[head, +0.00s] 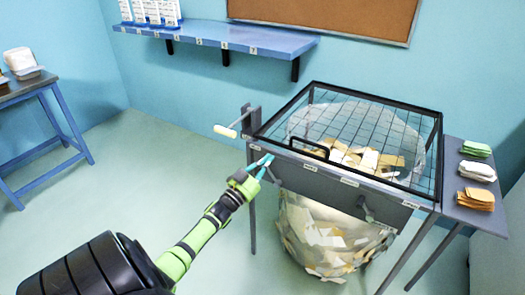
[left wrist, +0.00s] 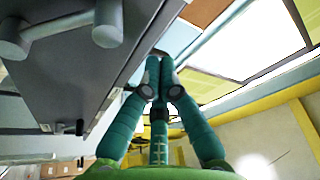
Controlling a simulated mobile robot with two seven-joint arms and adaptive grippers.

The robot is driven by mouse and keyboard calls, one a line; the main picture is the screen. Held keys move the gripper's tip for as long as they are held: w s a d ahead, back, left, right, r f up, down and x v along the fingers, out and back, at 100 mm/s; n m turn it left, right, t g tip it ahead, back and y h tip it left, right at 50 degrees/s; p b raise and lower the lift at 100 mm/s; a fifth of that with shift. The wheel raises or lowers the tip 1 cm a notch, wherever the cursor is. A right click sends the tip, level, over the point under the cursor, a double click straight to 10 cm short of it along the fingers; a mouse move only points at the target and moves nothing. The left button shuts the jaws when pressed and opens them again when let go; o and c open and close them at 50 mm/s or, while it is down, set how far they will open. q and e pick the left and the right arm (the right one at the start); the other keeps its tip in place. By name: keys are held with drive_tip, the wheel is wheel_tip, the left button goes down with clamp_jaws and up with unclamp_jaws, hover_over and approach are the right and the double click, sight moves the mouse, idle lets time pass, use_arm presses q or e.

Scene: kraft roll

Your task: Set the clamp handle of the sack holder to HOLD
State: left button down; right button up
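The sack holder (head: 313,172) is a dark grey frame table with a hinged mesh lid (head: 375,127). A clear sack (head: 325,240) full of paper scraps hangs beneath it. Small grey levers are on its front rail: one (head: 366,209) at the right, another near my gripper, partly hidden. A grey bar handle (left wrist: 65,27) shows at upper left in the left wrist view. My left gripper (head: 265,160) is at the left end of the front rail. Its teal fingertips (left wrist: 159,62) are together with nothing visible between them. The label wording is unreadable. My right gripper is out of view.
A crank with a white grip (head: 226,131) sticks out at the holder's left. A side shelf (head: 455,199) at right bears paper stacks. A blue wall shelf (head: 215,36) is behind, and a blue-legged table (head: 70,128) at far left. The floor left of the holder is clear.

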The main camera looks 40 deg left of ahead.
use_arm(q)
drive_tip(key=v, duration=0.9)
drive_tip(key=shift+s+d+r, duration=0.15)
drive_tip(key=shift+s+r, duration=0.1)
drive_tip(key=shift+s, duration=0.25)
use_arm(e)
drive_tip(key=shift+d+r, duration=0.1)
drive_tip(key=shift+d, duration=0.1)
